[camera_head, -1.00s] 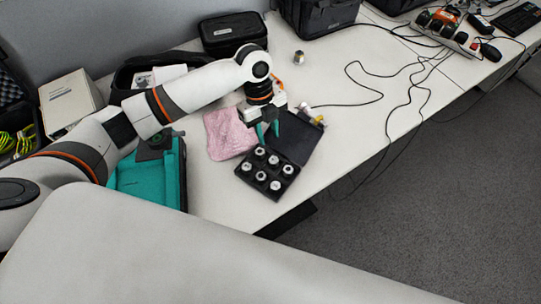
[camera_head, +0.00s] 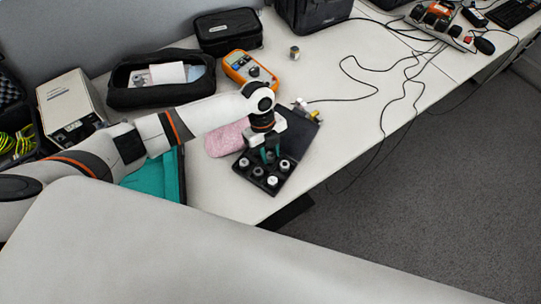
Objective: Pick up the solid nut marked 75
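An open black case (camera_head: 252,181) on the white table holds several metal nuts in its slots, such as one at its left (camera_head: 244,162), one at the front (camera_head: 271,181) and one at the right (camera_head: 284,165). Their markings are too small to read, so I cannot tell which is 75. My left gripper (camera_head: 270,155) points down over the back part of the case, its two teal fingers a little apart. The fingers hide part of the back slots. I cannot see a nut clearly held between them. My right gripper is out of view.
The case's raised lid (camera_head: 305,135) stands behind the gripper. A pink cloth (camera_head: 227,140) lies to the left. An orange meter (camera_head: 248,70), a small metal piece (camera_head: 295,53) and a black pouch (camera_head: 228,31) are farther back. Cables (camera_head: 388,85) cross the table at right.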

